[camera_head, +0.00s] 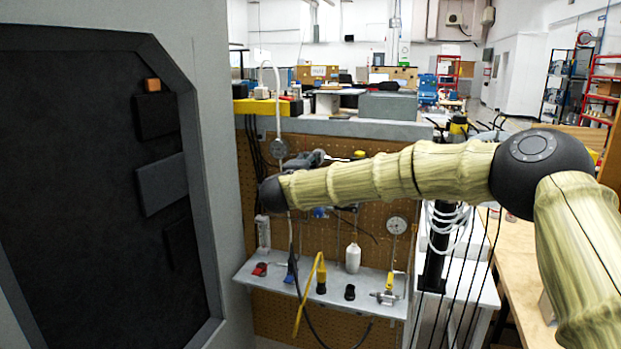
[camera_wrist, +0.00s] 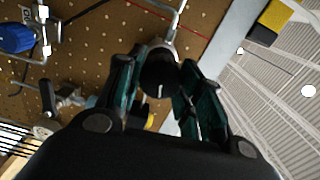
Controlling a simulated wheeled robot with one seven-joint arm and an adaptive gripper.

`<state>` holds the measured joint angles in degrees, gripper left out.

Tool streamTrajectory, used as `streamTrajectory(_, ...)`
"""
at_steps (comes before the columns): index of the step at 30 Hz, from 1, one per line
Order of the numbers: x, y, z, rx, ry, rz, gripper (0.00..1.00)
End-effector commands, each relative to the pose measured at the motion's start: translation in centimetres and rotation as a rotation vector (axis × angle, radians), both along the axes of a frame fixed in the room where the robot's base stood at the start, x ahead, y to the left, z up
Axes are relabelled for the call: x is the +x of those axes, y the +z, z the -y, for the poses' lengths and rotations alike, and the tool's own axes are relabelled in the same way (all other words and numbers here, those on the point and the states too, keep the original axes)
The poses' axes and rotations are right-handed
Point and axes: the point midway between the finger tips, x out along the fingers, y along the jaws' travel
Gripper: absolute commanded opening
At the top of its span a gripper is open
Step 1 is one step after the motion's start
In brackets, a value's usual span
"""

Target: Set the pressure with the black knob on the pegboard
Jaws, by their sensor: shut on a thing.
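The black knob (camera_wrist: 158,77) shows in the wrist view, round, with a short white mark on its face. It sits on a metal fitting at the pegboard (camera_wrist: 95,60). My gripper (camera_wrist: 161,68) has its two dark green fingers on either side of the knob and is shut on it. In the head view my gripper (camera_head: 308,159) is at the pegboard (camera_head: 350,142), partly hidden behind my arm. I cannot make out the knob there. A round gauge (camera_head: 279,147) on a pale tube is just left of my gripper.
A shelf (camera_head: 335,281) below holds a white bottle (camera_head: 353,258), a yellow-and-black tool and small fittings. Another gauge (camera_head: 396,225) is at right. A large grey cabinet (camera_head: 211,120) stands close on the left. In the wrist view, a blue part (camera_wrist: 15,38) lies left.

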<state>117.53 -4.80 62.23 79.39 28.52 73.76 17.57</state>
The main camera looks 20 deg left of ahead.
Motion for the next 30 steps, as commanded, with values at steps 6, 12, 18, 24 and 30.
streamTrajectory(6,0.04,-0.83,0.1,0.205,-0.001,0.006,0.12)
streamTrajectory(12,0.05,-0.89,0.1,0.385,-0.002,0.011,0.12)
streamTrajectory(18,0.04,-0.84,0.04,0.537,-0.002,0.016,0.12)
streamTrajectory(24,0.02,-0.73,0.0,0.643,-0.002,0.02,0.12)
streamTrajectory(30,0.01,-0.62,-0.01,0.702,-0.002,0.021,0.12)
